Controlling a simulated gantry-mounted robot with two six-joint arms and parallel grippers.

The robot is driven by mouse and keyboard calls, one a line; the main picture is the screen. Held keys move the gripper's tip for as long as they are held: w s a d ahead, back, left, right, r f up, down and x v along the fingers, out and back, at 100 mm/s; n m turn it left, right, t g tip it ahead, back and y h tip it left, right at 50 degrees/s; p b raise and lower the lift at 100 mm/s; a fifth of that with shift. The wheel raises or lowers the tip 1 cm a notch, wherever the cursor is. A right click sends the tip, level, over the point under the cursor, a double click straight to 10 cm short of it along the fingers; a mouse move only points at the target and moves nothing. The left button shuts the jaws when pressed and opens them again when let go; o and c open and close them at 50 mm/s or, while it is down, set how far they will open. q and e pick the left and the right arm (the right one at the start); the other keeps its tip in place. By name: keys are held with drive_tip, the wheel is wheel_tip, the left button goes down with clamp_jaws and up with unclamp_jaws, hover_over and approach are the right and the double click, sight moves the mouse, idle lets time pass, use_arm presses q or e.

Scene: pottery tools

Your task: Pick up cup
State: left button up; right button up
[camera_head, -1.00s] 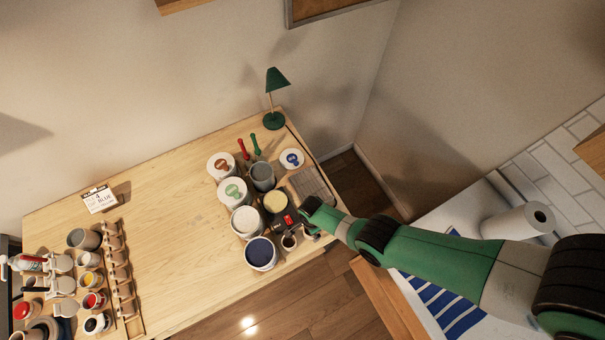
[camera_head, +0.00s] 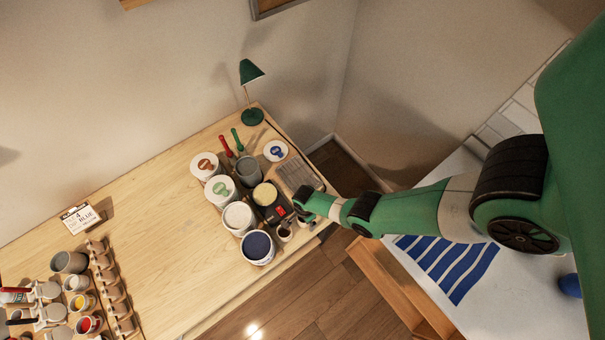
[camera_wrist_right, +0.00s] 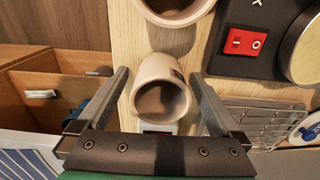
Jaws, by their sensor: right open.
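A small cream cup (camera_wrist_right: 162,92) lies in view between the two fingers of my right gripper (camera_wrist_right: 158,78) in the right wrist view, its open mouth facing the camera. A gap shows beside the left finger; contact on the right cannot be told. My right gripper is open. In the head view the cup (camera_head: 285,233) stands near the table's front right edge, and my right gripper (camera_head: 298,212) is right beside it, partly hiding it. My left gripper is not in view.
A bucket of dark blue (camera_head: 257,247) stands close to the cup. A dark device with a red switch (camera_head: 281,211) is just behind it. Several tubs and a wire rack (camera_head: 297,176) crowd this end. The table's middle (camera_head: 160,220) is clear. An open wooden drawer (camera_wrist_right: 60,75) lies beyond the edge.

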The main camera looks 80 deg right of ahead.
drive_tip(key=shift+c, duration=0.3)
drive_tip(key=c, duration=1.4)
drive_tip(key=shift+r, duration=0.1)
